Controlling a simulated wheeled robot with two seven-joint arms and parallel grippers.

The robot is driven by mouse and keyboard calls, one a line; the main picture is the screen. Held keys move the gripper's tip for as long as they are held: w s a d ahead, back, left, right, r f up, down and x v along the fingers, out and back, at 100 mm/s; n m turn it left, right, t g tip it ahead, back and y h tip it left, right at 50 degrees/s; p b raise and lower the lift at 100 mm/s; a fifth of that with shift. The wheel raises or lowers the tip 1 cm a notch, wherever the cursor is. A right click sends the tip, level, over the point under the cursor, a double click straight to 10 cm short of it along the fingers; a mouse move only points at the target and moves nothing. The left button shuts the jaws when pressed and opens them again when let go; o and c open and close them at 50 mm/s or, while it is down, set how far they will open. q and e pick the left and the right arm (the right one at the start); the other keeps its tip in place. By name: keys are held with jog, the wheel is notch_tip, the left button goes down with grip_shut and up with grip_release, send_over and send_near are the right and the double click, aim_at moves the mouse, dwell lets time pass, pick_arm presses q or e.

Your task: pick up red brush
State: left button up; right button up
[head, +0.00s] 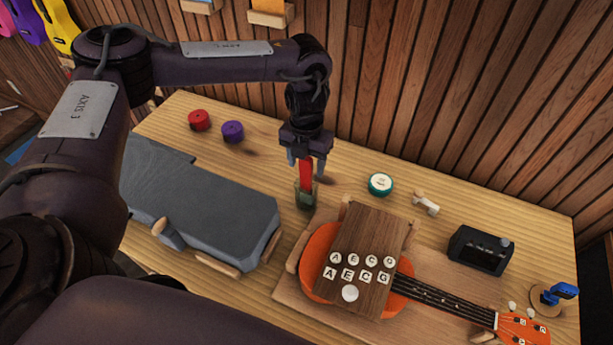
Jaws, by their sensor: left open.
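The red brush (306,172) stands upright in a small dark green glass jar (305,197) near the middle of the table. Only its red upper part shows clearly; its lower end is inside the jar. My left gripper (306,165) points down from above, with its fingers apart on either side of the brush's top. I cannot tell whether the fingers touch it. My right gripper is not in view.
An orange ukulele (318,252) lies front right under a wooden board (374,232) with lettered buttons. A grey padded block (205,205) is left of the jar. Red (199,120) and purple (232,131) round pots stand behind. A teal-rimmed tin (380,184) and black box (480,250) are right.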

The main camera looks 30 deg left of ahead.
pick_arm(q)
jog(key=shift+f, duration=0.2)
jog(key=c, duration=1.1)
jog(key=shift+r, duration=0.1)
